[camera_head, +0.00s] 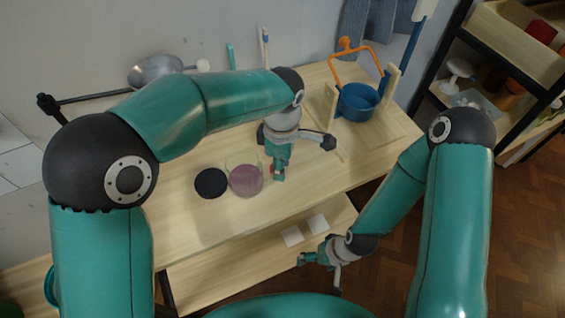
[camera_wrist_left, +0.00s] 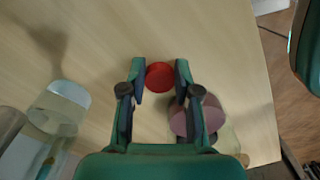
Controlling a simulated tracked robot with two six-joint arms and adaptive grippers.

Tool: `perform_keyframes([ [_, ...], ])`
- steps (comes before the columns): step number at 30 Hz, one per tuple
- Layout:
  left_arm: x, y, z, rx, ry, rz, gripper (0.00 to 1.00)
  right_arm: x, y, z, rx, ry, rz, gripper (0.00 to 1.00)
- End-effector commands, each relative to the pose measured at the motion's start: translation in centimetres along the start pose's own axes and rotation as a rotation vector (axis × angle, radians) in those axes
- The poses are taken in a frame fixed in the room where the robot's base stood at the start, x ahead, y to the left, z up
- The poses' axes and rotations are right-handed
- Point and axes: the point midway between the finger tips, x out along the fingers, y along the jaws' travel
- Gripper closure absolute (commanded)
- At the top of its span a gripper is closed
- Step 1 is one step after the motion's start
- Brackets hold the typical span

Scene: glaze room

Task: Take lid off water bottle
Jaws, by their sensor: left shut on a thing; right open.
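A small round red lid (camera_wrist_left: 160,76) sits between the fingertips of my left gripper (camera_wrist_left: 160,72) in the left wrist view. In the head view, my left gripper (camera_head: 279,176) points down at the worktop, shut on the lid, and a bit of red (camera_head: 272,169) shows beside its fingers. No bottle body can be made out under the lid, so I cannot tell whether it is on a bottle. My right gripper (camera_head: 319,273) is open and empty, low in front of the table's front edge.
A clear jar with mauve contents (camera_head: 245,180) and a black disc (camera_head: 211,183) are left of my left gripper. Clear containers (camera_wrist_left: 57,108) stand at the left wrist view's left. A blue pot (camera_head: 357,103) is at the back right. White pads (camera_head: 291,236) lie on the lower shelf.

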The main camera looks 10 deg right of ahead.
Motion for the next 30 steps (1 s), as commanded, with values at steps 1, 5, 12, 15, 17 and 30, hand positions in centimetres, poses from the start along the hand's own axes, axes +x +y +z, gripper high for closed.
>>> perform_keyframes([
  [1,0.0,0.0,0.0,0.0,0.0,0.0,1.0,0.0,0.0,0.0,0.0,0.0,0.0,0.16],
  [5,0.1,0.0,0.0,0.0,0.0,0.0,1.0,0.1,0.0,0.0,0.0,0.0,0.0,0.16],
  [12,0.1,0.0,0.0,-0.001,0.0,0.0,0.44,0.1,0.1,0.0,0.0,0.0,0.0,0.16],
  [15,0.1,0.0,-0.1,-0.001,0.0,0.0,0.44,0.1,0.1,0.0,0.0,0.0,0.0,0.16],
  [17,0.1,0.0,-0.1,-0.001,0.0,0.0,0.44,0.1,0.1,0.0,0.0,0.0,0.0,0.16],
  [30,-3.5,0.1,-0.1,-0.002,-0.002,0.006,0.44,0.1,0.0,0.0,0.0,0.0,0.0,0.16],
])
